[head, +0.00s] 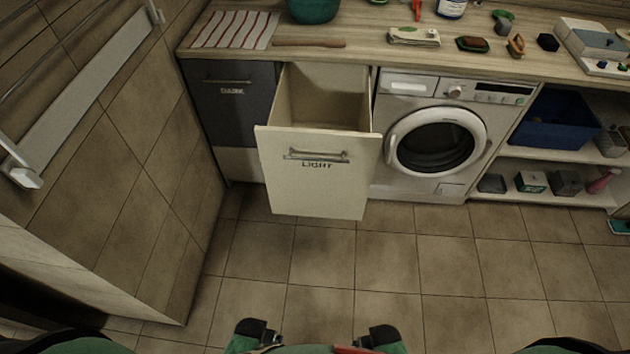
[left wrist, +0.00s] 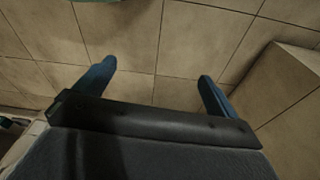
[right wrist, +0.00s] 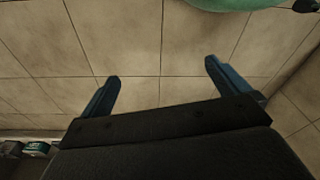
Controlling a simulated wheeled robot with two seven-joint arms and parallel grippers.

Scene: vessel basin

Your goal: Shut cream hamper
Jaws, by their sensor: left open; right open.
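The cream hamper (head: 318,188) is a tall pull-out bin labelled LIGHT, under the counter in the head view. It is pulled out from the cabinet row and its open top shows. I see no laundry in the visible part of its inside. A metal bar handle (head: 316,155) runs across the upper front panel. My left gripper (left wrist: 155,72) is open and empty above floor tiles in the left wrist view. My right gripper (right wrist: 162,70) is open and empty above floor tiles in the right wrist view. Neither wrist view shows the hamper, and neither gripper touches it.
A dark hamper (head: 232,92) labelled DARK is shut to the left. A washing machine (head: 437,138) stands to the right, then shelves with a blue basin (head: 560,120). The wooden counter (head: 355,50) holds several small items. Tiled floor (head: 330,255) before the hamper is clear. A tiled wall (head: 120,150) borders the left.

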